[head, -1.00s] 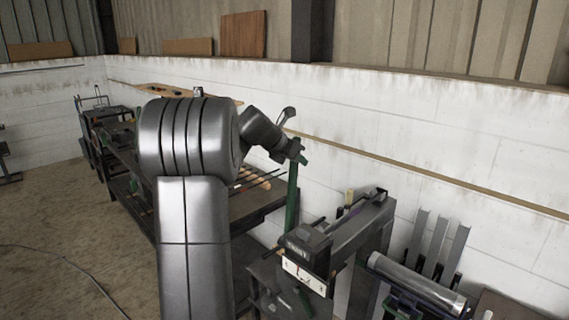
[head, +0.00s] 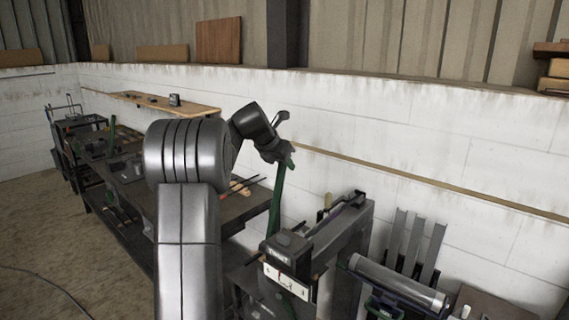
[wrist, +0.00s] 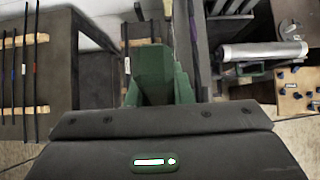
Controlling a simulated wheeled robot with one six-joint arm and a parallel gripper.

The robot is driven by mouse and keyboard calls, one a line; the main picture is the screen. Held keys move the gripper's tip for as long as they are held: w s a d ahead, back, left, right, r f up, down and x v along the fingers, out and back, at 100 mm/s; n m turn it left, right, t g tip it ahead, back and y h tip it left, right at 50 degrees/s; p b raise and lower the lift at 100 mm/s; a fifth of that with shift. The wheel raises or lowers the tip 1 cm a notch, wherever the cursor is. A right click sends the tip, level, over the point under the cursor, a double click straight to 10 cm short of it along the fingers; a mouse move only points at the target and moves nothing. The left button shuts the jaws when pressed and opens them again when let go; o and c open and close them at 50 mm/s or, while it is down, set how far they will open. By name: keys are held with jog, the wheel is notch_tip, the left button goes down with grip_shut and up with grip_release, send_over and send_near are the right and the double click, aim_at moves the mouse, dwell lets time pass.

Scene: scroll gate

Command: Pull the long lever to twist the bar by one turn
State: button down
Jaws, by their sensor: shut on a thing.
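The long green lever (head: 278,196) rises from behind the dark twisting machine (head: 290,252), leaning slightly right at its top. My gripper (head: 284,154) is shut on the lever near its upper end. In the wrist view, the green lever (wrist: 152,75) stands right in front of the dark gripper body and hides the finger contact. The machine has a dark head with pale lettering and a white plate (head: 286,280) on its front. I cannot make out the bar being twisted.
A dark workbench (head: 238,207) with rods stands behind my arm. A white wall (head: 420,145) with a wooden rail runs behind the lever. Right of the machine are a metal roller (head: 398,280) and upright grey strips (head: 417,245). Open floor (head: 60,235) lies at left.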

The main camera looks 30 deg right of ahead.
jog(key=c, duration=1.5)
grip_release()
jog(key=shift+c, duration=0.2)
jog(key=shift+o, duration=1.3)
jog(key=shift+d+f, duration=0.1)
jog(key=shift+d, duration=0.1)
jog(key=shift+a, duration=0.1)
jog(key=b+v, duration=0.1)
jog(key=v, duration=1.2)
jog(key=shift+r+b, duration=0.4)
jog(key=shift+a, duration=0.1)
jog(key=p+x, duration=0.2)
jog(key=x, duration=1.2)
jog(key=shift+a, duration=0.15)
jog(key=shift+s+a, duration=0.1)
jog(key=shift+a, duration=0.05)
